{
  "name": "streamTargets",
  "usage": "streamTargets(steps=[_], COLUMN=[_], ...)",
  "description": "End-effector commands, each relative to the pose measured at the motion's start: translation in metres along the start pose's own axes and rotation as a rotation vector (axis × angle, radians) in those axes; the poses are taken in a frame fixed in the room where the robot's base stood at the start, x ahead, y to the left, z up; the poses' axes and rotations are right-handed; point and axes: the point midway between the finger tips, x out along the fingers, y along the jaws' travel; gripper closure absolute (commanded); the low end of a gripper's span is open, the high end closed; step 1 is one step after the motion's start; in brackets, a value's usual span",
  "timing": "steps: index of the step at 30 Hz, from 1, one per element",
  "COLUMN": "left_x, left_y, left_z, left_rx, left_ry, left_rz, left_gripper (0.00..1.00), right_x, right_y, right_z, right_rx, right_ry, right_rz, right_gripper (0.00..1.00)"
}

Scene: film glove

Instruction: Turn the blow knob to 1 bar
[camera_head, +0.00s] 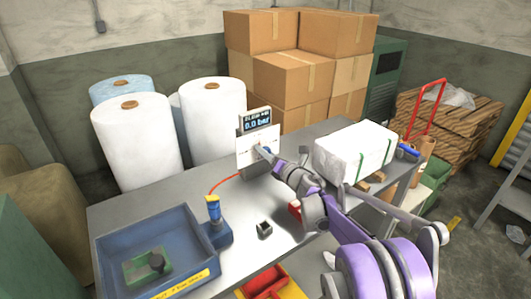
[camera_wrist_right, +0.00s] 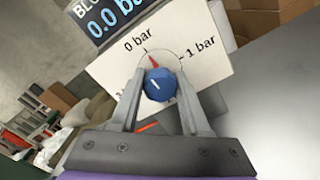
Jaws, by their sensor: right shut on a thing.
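The blow knob (camera_wrist_right: 158,85) is blue with a white line, on a white panel (camera_wrist_right: 110,64) marked "0 bar" and "1 bar". A red pointer above it points near the "0 bar" label. The display (camera_wrist_right: 103,15) over the panel reads 0.0 bar; in the head view the display (camera_head: 257,120) stands at the table's back edge. My right gripper (camera_wrist_right: 158,88) is shut on the knob, one finger on each side. In the head view my right gripper (camera_head: 266,152) reaches the panel (camera_head: 246,150) and mostly hides the knob. My left gripper is not in view.
A blue tray (camera_head: 195,240) with a green item sits at the table's front left, beside a blue and yellow tool (camera_head: 214,212). A small dark block (camera_head: 264,229) lies mid-table. A white wrapped bale (camera_head: 345,150) stands right of my arm. A red hose runs from the panel.

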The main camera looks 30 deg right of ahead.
Motion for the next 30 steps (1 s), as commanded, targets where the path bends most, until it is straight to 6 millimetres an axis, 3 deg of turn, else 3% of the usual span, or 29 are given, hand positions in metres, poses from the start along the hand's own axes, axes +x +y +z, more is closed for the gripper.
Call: streamTargets(steps=[14, 30], left_x=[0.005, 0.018], left_y=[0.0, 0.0], left_z=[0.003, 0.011], left_rx=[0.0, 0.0], left_ry=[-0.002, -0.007], left_rz=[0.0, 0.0], left_gripper=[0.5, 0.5], right_x=[0.0, 0.0], right_y=[-0.001, -0.001], right_z=[-0.001, -0.001], right_rx=[0.146, 0.64], right_ry=[0.001, 0.001], right_rz=[0.0, 0.0], right_gripper=[1.0, 1.0])
